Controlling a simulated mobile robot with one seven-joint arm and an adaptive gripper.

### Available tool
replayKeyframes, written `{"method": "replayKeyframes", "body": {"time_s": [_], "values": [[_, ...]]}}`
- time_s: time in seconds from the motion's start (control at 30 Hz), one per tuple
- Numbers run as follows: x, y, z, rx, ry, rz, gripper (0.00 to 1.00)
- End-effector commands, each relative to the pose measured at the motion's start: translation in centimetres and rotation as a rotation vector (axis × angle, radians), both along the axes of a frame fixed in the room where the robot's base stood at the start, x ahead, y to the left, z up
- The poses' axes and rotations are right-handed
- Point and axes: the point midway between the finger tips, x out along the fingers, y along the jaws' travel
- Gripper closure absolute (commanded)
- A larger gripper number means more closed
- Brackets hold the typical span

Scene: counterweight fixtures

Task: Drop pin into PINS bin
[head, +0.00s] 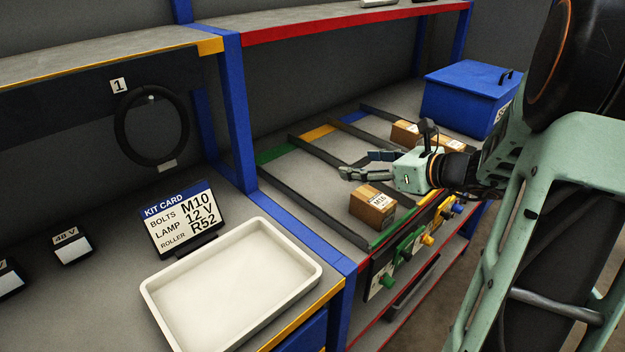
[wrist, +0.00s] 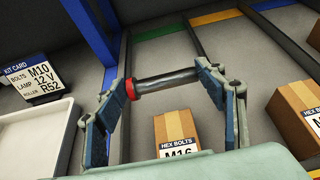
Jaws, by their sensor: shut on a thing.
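My gripper (head: 362,165) is over the lane shelf, above and behind a small cardboard box. In the wrist view my gripper (wrist: 166,80) is shut on a pin (wrist: 170,80). The pin is a dark metal rod with a red collar at its left end, lying crosswise between the two fingers. I cannot make out the pin in the head view. No bin with a readable PINS label shows. A blue lidded box (head: 468,98) stands at the back right, its label turned and partly hidden.
A cardboard box labelled M16 (head: 373,206) stands in a lane below my gripper; another box (head: 406,133) lies farther back. Dark dividers split the shelf. A white tray (head: 232,285) and a kit card (head: 182,218) are at left. A blue post (head: 232,120) stands between the two benches.

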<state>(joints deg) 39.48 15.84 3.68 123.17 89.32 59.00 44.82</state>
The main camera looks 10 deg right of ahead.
Motion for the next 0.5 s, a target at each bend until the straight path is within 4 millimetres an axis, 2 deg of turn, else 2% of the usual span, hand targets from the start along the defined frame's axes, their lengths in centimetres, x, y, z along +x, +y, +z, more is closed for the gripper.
{"method": "replayKeyframes", "body": {"time_s": [0.07, 0.3, 0.5], "values": [[0.0, 0.0, -0.7, 0.003, 0.002, 0.000, 0.65], [0.0, 0.0, -5.1, 0.004, 0.003, -0.001, 0.65], [0.0, 0.0, -7.0, 0.003, 0.001, 0.000, 0.65]]}}
